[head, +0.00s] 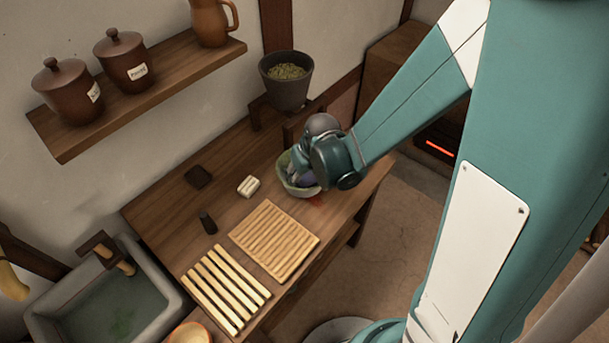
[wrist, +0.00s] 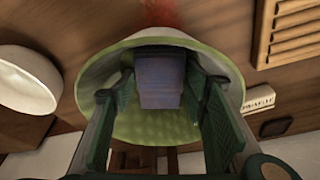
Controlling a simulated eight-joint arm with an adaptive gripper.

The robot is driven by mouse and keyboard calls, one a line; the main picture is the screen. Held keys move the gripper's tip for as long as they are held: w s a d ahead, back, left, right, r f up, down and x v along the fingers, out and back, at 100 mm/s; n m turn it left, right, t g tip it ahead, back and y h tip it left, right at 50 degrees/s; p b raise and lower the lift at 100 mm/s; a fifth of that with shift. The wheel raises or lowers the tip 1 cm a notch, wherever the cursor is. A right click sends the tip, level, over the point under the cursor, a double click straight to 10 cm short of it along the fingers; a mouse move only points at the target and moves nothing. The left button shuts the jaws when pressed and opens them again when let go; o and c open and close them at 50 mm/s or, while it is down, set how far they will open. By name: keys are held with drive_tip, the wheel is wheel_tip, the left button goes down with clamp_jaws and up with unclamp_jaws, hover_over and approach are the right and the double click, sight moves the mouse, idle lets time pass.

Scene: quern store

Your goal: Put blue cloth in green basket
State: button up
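The green basket (head: 299,191), a pale green bowl-like vessel, stands on the wooden table near its right end in the head view. In the wrist view the green basket (wrist: 155,128) fills the middle, seen into its mouth. The blue cloth (wrist: 160,82), a folded blue-violet block, is inside the basket's outline between my fingertips. My gripper (wrist: 159,78) reaches into the basket with its fingers spread; narrow gaps show beside the cloth. In the head view my gripper (head: 302,172) is low at the basket and hides much of it.
A slatted wooden mat (head: 274,240), a slatted rack (head: 226,288), a pale block (head: 249,186) and a dark cylinder (head: 207,222) lie on the table. A dark pot (head: 287,90) stands behind. A stone sink (head: 108,299) is at the lower left.

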drive_tip(key=shift+r, duration=0.15)
drive_tip(key=p+v, duration=0.3)
drive_tip(key=v, duration=0.9)
drive_tip(key=shift+p, duration=0.3)
idle(0.8)
drive_tip(key=shift+r, duration=0.1)
drive_tip(key=s+d+r+m+t, duration=0.2)
drive_tip(key=s+d+r, duration=0.4)
drive_tip(key=r, duration=0.3)
drive_tip(key=s+d+r+m+t+h, duration=0.1)
drive_tip(key=s+d+r+m+t, duration=0.1)
drive_tip(key=s+d+r, duration=0.5)
wheel_tip(320, 180, up, 3)
drive_tip(key=shift+d+f, duration=0.2)
drive_tip(key=shift+d, duration=0.9)
